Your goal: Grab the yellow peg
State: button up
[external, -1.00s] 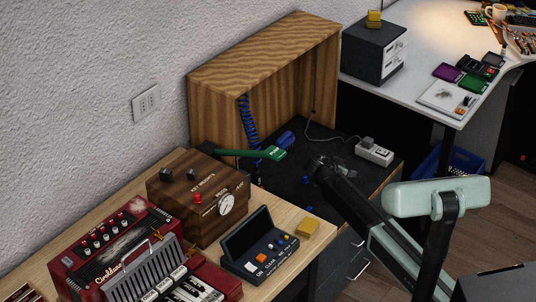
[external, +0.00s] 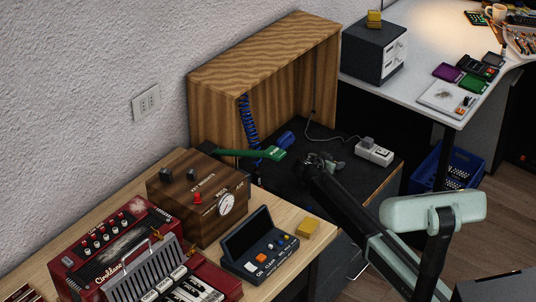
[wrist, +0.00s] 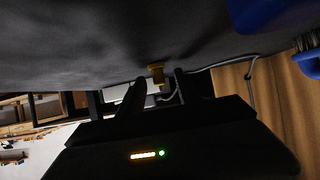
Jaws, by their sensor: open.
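A small yellow peg (wrist: 156,73) shows near the middle of the wrist view, against the edge of the dark surface. It appears in the gap between the two dark fingers of my gripper (wrist: 158,88), apart from them as far as I can tell. My gripper is open and empty. In the external view my gripper (external: 320,164) is over the dark mat (external: 345,184) of the open wooden box. I cannot make out the peg at the gripper there; the arm may hide it.
A green-handled tool (external: 268,154) and a blue coiled cord (external: 248,122) are left of my gripper. A white power strip (external: 374,152) lies to its right. The wooden box (external: 215,100) walls the back and left. A yellow block (external: 307,228) lies on the front bench.

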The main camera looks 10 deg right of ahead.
jog(key=shift+w+d+f, duration=0.15)
jog(key=shift+w, duration=0.05)
grip_shut()
jog(key=shift+r+p, duration=0.75)
jog(key=shift+p, duration=0.1)
jog(key=r+p, duration=0.2)
jog(key=shift+s+r, duration=0.3)
jog(key=shift+s, duration=0.1)
jog(key=s+d, duration=0.1)
jog(key=s, duration=0.4)
jog(key=s+p, duration=0.1)
jog(key=s, duration=0.4)
jog(key=s+d+r, duration=0.1)
jog(key=s, duration=0.4)
jog(key=shift+d, duration=0.35)
